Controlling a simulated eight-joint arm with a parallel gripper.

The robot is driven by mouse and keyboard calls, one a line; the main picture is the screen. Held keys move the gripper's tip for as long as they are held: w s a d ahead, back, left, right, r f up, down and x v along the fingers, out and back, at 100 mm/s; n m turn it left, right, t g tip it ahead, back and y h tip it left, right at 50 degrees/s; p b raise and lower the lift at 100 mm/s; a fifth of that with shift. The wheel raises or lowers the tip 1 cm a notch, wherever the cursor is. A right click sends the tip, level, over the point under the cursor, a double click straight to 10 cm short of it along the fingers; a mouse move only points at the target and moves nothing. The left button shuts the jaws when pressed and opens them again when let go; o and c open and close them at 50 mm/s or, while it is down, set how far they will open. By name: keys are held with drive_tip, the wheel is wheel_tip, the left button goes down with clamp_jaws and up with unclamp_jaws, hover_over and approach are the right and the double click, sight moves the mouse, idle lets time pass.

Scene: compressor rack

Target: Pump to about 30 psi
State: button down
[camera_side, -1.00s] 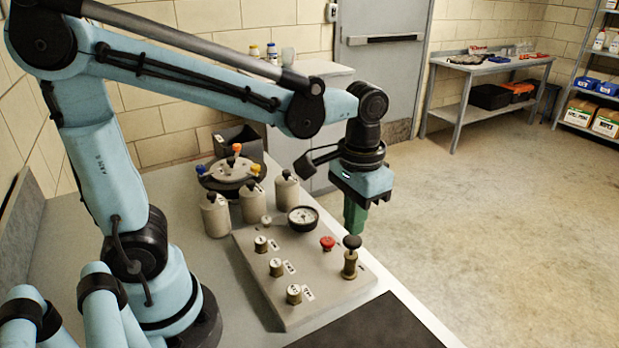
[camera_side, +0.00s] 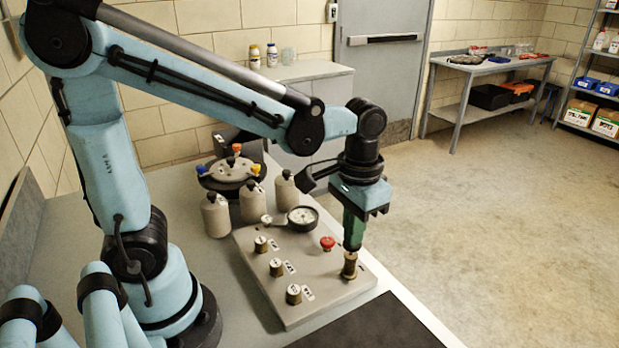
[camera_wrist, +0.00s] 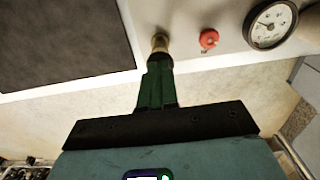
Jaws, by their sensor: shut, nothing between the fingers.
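My gripper (camera_side: 353,236) is shut, with its green fingers pointing down over the pump plunger. The brass pump body (camera_side: 349,267) stands at the right end of the grey panel (camera_side: 322,300). The black knob on top of the pump is hidden by the fingertips, which appear to be on it. The wrist view also shows the brass pump (camera_wrist: 160,42) just past the fingertips. The round pressure gauge (camera_side: 302,217) is at the back of the panel; it also shows in the wrist view (camera_wrist: 270,24), but its reading is too small to tell.
A red button (camera_side: 327,243) sits close to the pump. Several brass knobs (camera_side: 276,267) line the panel's left side. Grey canisters (camera_side: 252,204) stand behind it. A dark mat (camera_side: 375,328) lies in front.

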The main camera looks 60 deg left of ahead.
drive_tip(key=shift+f, duration=0.35)
drive_tip(key=shift+r, duration=1.5)
wheel_tip(320, 180, up, 5)
drive_tip(key=s+a+f+t, duration=0.2)
drive_tip(key=a+f+t, duration=0.2)
drive_tip(key=t, duration=0.3)
drive_tip(key=shift+s+a, duration=0.25)
drive_tip(key=shift+a, duration=0.4)
idle(1.5)
